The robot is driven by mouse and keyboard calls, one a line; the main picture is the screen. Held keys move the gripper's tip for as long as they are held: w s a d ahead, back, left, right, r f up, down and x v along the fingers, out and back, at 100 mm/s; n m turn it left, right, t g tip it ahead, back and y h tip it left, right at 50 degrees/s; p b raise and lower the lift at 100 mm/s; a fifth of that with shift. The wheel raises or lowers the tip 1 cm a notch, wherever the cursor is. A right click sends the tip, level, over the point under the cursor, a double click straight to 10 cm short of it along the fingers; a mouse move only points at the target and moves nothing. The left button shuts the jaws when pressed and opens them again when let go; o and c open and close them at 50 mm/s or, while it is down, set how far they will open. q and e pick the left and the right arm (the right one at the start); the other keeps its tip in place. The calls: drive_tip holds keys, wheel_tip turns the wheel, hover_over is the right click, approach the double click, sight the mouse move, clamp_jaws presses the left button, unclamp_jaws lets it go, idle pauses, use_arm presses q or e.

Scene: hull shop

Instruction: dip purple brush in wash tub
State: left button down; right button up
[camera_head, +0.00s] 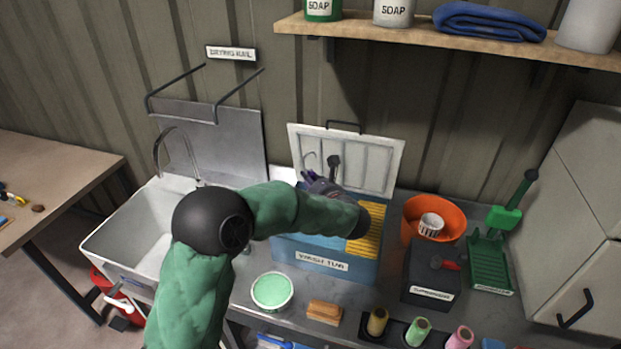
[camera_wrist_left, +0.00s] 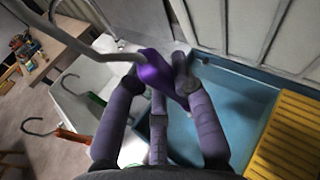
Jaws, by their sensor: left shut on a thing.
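My left gripper (camera_head: 322,185) is above the left and back part of the blue wash tub (camera_head: 310,279), in front of its raised white lid. In the left wrist view, its fingers (camera_wrist_left: 168,84) are shut on the purple brush (camera_wrist_left: 155,74) by its purple handle. A bent grey metal rod runs from that handle toward the upper left. The brush's working end cannot be made out. The tub's blue interior (camera_wrist_left: 238,112) lies below and to the right of the fingers. A yellow slatted board (camera_wrist_left: 292,135) covers the tub's right part. My right gripper is out of view.
A white sink (camera_head: 110,243) stands left of the tub. A green-filled round dish (camera_head: 272,290) and a wooden block (camera_head: 324,312) are in front. An orange bowl (camera_head: 434,210) and a dark box (camera_head: 428,272) stand to the right.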

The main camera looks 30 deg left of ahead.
use_arm(q)
wheel_tip(320, 180, down, 3)
drive_tip(key=shift+r+b, duration=0.15)
drive_tip(key=shift+b, duration=0.55)
wheel_tip(320, 180, down, 10)
drive_tip(key=b, duration=0.8)
drive_tip(key=shift+r, duration=0.15)
idle(0.6)
drive_tip(key=shift+r+p, duration=4)
drive_tip(key=shift+r, duration=2.4)
